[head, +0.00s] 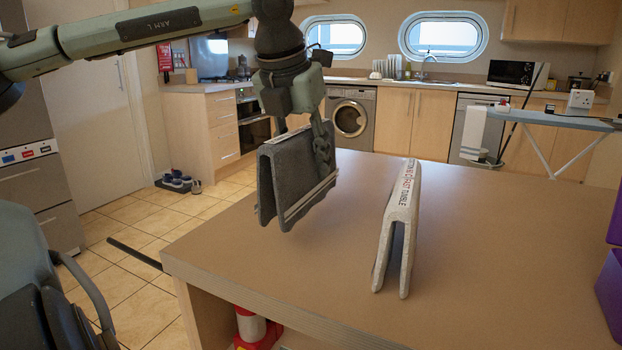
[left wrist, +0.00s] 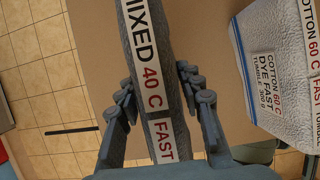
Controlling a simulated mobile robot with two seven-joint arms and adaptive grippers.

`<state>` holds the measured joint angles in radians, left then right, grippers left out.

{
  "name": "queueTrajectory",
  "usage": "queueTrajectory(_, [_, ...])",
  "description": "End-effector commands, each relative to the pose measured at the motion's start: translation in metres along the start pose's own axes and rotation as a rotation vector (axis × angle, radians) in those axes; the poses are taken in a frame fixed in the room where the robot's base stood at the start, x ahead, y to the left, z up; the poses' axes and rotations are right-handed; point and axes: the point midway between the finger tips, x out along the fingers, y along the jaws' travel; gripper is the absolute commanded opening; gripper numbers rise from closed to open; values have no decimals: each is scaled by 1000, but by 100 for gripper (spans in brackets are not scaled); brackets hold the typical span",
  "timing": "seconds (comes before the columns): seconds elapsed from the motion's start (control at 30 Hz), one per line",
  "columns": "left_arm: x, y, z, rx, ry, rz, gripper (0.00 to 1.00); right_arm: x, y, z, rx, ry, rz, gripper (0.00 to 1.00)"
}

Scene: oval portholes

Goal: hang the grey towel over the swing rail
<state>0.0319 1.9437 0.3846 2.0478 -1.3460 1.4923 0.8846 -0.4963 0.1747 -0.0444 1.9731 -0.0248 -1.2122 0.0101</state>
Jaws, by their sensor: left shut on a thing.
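My left gripper (head: 302,145) is shut on a dark grey folded towel (head: 293,188) and holds it by its folded top, with both halves hanging down, above the near left part of the table. In the left wrist view, the towel (left wrist: 146,40) carries a white label reading "MIXED 40 C FAST", and a finger lies on each side of it. A second, lighter grey folded towel (head: 400,225) stands tent-like on the table to the right; its label (left wrist: 272,80) reads "COTTON 60 C DYE FAST". I cannot pick out the swing rail with certainty. My right gripper is not in view.
The brown table (head: 480,270) is mostly bare. Purple crates (head: 610,290) stand at its right edge. A white cloth (head: 473,130) hangs at the back right, near an ironing board (head: 560,118). Shoes (head: 177,180) lie on the tiled floor.

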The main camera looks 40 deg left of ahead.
Motion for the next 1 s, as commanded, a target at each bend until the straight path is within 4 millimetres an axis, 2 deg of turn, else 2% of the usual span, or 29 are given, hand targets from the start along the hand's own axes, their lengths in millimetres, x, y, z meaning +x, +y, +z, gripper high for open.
queueTrajectory(0.17, [10, -6, 3, 1, 1, -1, 0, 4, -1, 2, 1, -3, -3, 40])
queueTrajectory(0.43, [42, -6, -10, 1, 0, -3, 0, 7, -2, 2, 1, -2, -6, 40])
queueTrajectory(0.97, [47, -5, -12, 0, -2, -1, 0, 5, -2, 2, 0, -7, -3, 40])
queueTrajectory(1.0, [47, -5, -12, 0, 0, -1, 39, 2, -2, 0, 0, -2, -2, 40])
